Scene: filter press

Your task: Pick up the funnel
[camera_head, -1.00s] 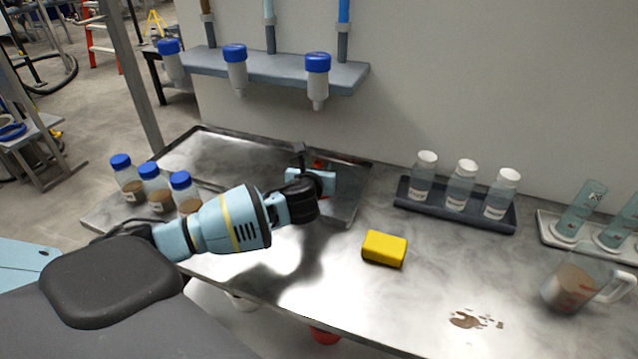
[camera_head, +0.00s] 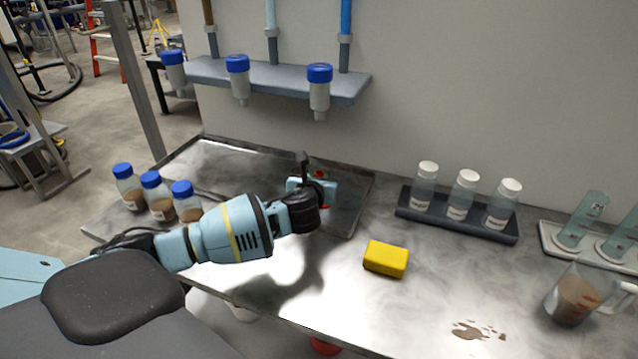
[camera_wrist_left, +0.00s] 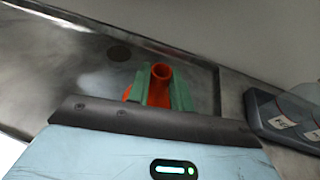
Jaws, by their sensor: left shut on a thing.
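The funnel (camera_wrist_left: 161,72) is orange-red and shows in the left wrist view as a round open tube end between the green fingers, with more orange beside the left finger. My left gripper (camera_wrist_left: 158,90) is shut on it. In the head view my left gripper (camera_head: 320,188) is over the right part of the metal tray (camera_head: 215,160), and only small red bits of the funnel show around it. The gripper hides most of the funnel, and I cannot tell whether it touches the tray. My right gripper is not in view.
A yellow sponge (camera_head: 386,259) lies right of my arm. Blue-capped bottles (camera_head: 161,206) stand at the left. A dark rack (camera_head: 455,228) holds white-capped bottles. A beaker (camera_head: 574,298) with brown liquid stands at the right, near a brown spill (camera_head: 478,331). A shelf (camera_head: 275,80) overhangs the tray.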

